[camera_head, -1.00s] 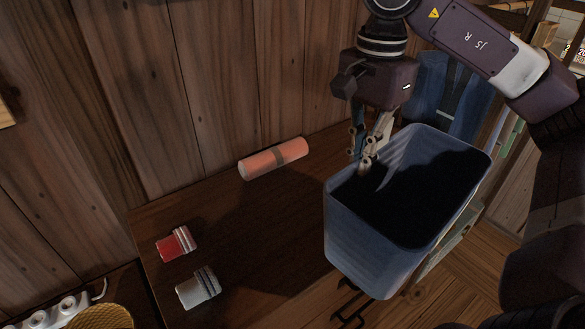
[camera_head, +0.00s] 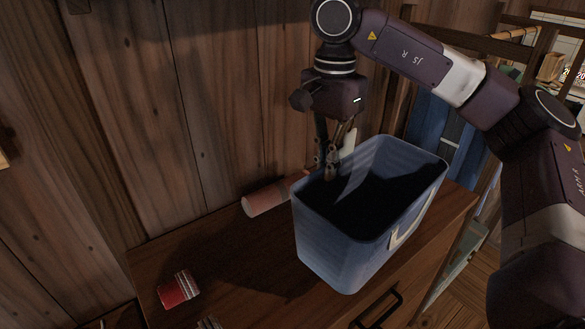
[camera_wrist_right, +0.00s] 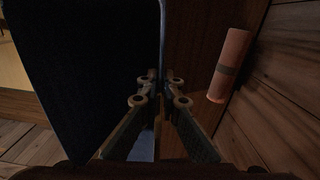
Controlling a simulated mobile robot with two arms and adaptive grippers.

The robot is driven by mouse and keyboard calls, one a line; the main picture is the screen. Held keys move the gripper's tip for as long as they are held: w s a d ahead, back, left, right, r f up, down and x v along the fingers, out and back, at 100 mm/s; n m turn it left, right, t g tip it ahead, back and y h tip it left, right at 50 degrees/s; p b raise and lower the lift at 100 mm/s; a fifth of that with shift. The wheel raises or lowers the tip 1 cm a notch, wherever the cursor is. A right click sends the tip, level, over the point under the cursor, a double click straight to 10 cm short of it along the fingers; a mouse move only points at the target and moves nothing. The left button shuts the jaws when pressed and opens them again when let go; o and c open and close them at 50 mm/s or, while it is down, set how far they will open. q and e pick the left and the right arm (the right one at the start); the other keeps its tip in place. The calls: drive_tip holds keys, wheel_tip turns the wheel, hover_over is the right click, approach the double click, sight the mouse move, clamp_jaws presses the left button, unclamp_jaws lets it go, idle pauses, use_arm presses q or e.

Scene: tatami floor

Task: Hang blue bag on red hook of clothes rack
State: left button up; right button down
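The blue bag (camera_head: 340,245) looks like a stiff, open-topped blue bin with a dark inside and a pale loop on its right side. It is upright above or on the wooden cabinet top; contact is unclear. My right gripper (camera_head: 329,170) points down at its back left rim and is shut on the bag wall. In the right wrist view the fingertips (camera_wrist_right: 160,87) are close together at the edge of the bag's dark side (camera_wrist_right: 85,75). My left gripper is out of view. I cannot make out a red hook or clothes rack.
A pink roll (camera_head: 263,201) lies behind the bag on the cabinet top (camera_head: 240,270). A plank wall (camera_head: 230,90) closes the back. Blue hanging cloth (camera_head: 428,125) and wooden shelving (camera_head: 480,45) are at the right.

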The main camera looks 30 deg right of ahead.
drive_tip(key=w+a+p, duration=0.2)
drive_tip(key=w+p, duration=0.2)
drive_tip(key=w, duration=0.8)
use_arm(q)
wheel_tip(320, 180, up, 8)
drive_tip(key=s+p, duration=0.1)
drive_tip(key=p, duration=0.2)
use_arm(e)
wheel_tip(320, 180, down, 6)
drive_tip(key=shift+w+f, duration=0.25)
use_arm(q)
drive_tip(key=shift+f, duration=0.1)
use_arm(e)
drive_tip(key=shift+d, duration=0.1)
drive_tip(key=shift+f, duration=0.15)
drive_tip(key=c, duration=2.2)
unclamp_jaws()
drive_tip(key=shift+o, duration=0.2)
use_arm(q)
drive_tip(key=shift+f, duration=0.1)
